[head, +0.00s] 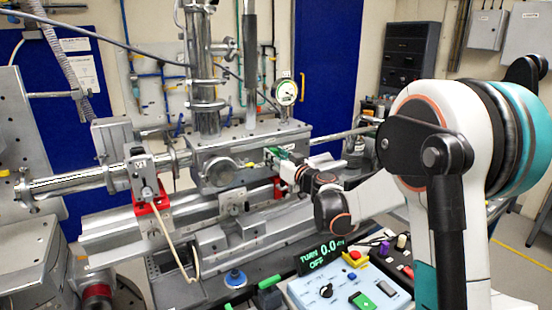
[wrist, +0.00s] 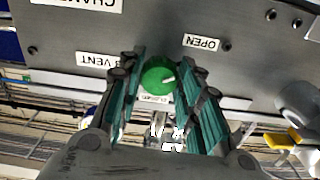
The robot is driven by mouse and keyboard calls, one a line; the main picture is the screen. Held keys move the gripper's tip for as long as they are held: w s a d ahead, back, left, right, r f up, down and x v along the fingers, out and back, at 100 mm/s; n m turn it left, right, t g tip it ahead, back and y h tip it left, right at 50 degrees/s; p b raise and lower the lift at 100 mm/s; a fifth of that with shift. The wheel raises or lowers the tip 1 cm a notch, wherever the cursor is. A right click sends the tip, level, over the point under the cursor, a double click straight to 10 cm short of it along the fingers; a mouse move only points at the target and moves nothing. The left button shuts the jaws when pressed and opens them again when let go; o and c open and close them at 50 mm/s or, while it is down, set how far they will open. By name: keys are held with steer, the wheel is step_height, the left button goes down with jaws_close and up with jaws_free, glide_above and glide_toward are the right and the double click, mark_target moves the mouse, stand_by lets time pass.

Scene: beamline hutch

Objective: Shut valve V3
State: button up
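Valve V3's round green knob (wrist: 158,75) shows in the wrist view on the underside or face of a grey metal block. A white mark on it points right, toward the OPEN label (wrist: 201,42). A label reading "3 VENT" (wrist: 97,62), its start hidden, sits left of the knob; a CLOSED label (wrist: 154,98), partly covered, is below it. My gripper (wrist: 160,70) has its two teal fingers on either side of the knob, their inner faces appearing to touch it.
The grey chamber (head: 250,144) carries a dial gauge (head: 286,92) on top. A red-bracketed valve marked V1 (head: 139,165) stands left on the beam pipe. A control box (head: 340,290) with a TURN 0.0, OFF display (head: 320,257) is below my arm. A yellow-handled part (wrist: 300,143) is at right.

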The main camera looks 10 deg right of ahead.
stand_by(0.4)
steer(key=m+p, duration=0.1)
steer(key=m, duration=1.7)
steer(key=shift+s+a+r, duration=0.1)
steer(key=m, duration=0.5)
steer(key=shift+m, duration=0.4)
steer(key=shift+c, duration=0.2)
steer(key=o, duration=1.1)
steer(key=shift+r, duration=0.1)
